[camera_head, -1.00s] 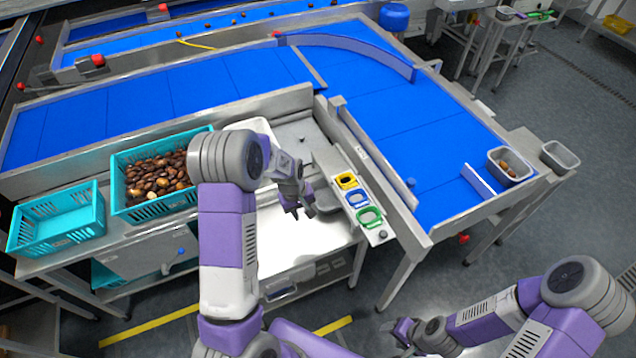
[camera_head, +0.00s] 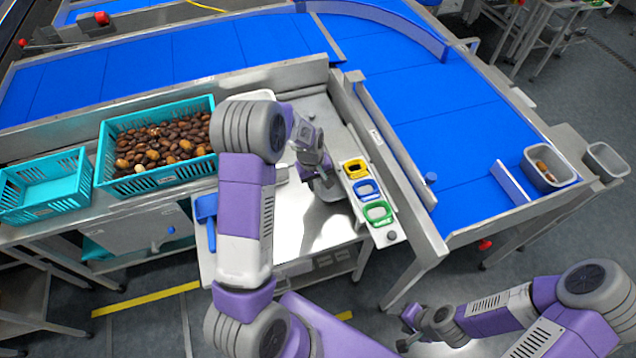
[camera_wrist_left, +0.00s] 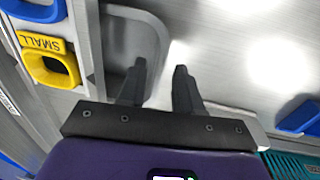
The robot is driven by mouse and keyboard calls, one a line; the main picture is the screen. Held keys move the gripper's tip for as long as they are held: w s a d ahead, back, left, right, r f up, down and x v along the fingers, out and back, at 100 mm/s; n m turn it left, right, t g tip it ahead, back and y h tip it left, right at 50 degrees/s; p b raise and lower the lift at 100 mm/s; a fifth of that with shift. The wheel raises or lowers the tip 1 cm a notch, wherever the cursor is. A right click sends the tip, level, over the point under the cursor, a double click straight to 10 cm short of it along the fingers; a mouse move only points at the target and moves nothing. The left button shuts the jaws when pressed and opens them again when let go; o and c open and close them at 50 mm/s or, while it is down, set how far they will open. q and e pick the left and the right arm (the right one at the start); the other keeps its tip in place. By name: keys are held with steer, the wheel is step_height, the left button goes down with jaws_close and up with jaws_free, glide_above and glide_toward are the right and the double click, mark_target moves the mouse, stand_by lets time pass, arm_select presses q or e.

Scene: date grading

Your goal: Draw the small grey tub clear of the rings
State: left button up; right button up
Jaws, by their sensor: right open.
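The small grey tub (camera_wrist_left: 152,40) lies beside the ring holder in the left wrist view, partly hidden by my fingers. In the head view the tub (camera_head: 332,192) is mostly covered by my gripper. My left gripper (camera_wrist_left: 158,75) is open. One fingertip overlaps the tub's inside and the other shows beyond its wall; I cannot tell whether they touch it. In the head view my left gripper (camera_head: 316,179) points down at the tub. The yellow ring (camera_head: 355,168), blue ring (camera_head: 367,189) and green ring (camera_head: 378,211) sit in a row just right of the tub. My right gripper (camera_head: 404,332) is open and empty, low at the front.
A teal crate of dates (camera_head: 122,187) and an empty teal crate (camera_head: 50,190) stand at left. A blue scoop (camera_head: 206,208) lies on the steel bench. The bench front is clear.

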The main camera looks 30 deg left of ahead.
mark_target(320, 193)
arm_select(q)
steer(key=shift+w, duration=0.1)
steer(key=shift+w+d+f+b, duration=0.1)
steer(key=shift+f+b, duration=0.05)
steer(key=shift+f, duration=1.1)
steer(key=shift+w+d+f+b, duration=0.1)
steer(key=shift+w+f+b, duration=0.1)
steer(key=shift+f, duration=1.1)
steer(key=shift+w+d+f+b, duration=0.1)
steer(key=shift+f+b, duration=0.05)
steer(key=shift+f, duration=1.1)
jaws_close()
